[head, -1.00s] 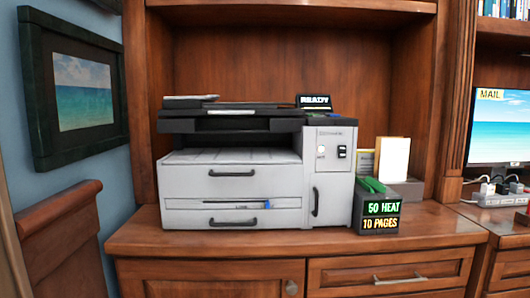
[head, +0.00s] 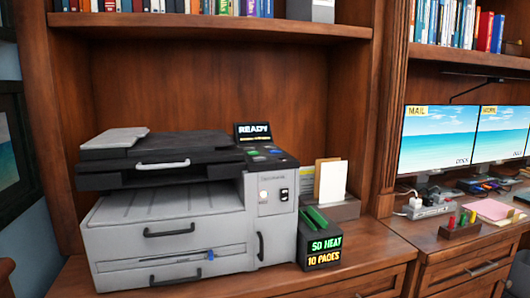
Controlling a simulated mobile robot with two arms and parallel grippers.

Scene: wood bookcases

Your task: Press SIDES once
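A grey and black printer (head: 165,228) stands on the wooden cabinet top at the left and centre. Its small tilted screen (head: 254,133) reads READY, with a smaller line below that I cannot read surely. In front of the screen is a dark control panel (head: 270,157) with several small coloured buttons, green and blue among them. Their labels are too small to read, so I cannot tell which one is SIDES. A power switch (head: 284,194) and a lit round light (head: 264,195) are on the printer's front. Neither of my grippers is in view.
A shelf (head: 200,24) with books hangs above. Monitors (head: 437,138) and a power strip (head: 428,209) are on the right desk.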

